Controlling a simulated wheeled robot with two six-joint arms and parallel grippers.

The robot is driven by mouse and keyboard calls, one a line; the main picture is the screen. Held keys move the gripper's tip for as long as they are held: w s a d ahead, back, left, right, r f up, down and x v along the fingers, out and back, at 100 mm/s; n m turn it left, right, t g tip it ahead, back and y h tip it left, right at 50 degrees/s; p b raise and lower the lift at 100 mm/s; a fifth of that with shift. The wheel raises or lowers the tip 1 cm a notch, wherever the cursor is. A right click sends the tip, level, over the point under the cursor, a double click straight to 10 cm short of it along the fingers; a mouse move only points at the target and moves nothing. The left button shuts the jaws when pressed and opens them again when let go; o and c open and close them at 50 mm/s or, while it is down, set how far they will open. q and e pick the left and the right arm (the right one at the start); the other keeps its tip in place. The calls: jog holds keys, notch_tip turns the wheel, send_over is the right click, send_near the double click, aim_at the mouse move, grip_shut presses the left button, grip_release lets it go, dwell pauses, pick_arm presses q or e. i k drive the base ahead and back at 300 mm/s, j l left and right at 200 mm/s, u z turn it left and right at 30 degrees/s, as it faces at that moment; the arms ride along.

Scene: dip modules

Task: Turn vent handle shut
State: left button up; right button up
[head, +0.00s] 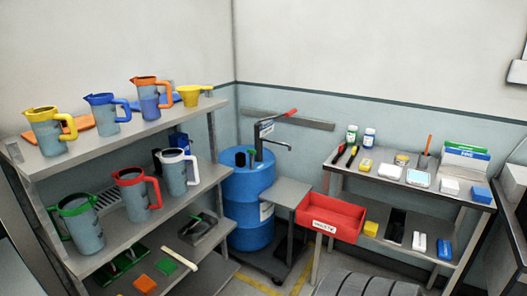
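A blue drum (247,190) stands in the back corner, with a dark pump (262,143) and spout on top. A lever with a red grip (284,114) sticks out to the right from the pump head, tilted upward. A small black fitting (245,157) stands on the drum top beside the pump. I cannot tell which of these is the vent handle, or whether a vent is open or shut. Neither of my grippers is in view.
A grey shelf unit (105,149) with several colored-rim jugs stands at the left. A small grey stand (280,193) is in front of the drum. A red bin (331,217) hangs at the front of a bench (456,201) holding bottles and boxes.

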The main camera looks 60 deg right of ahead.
aim_at(251, 153)
jog(key=l+z, duration=0.15)
jog(key=z, duration=1.25)
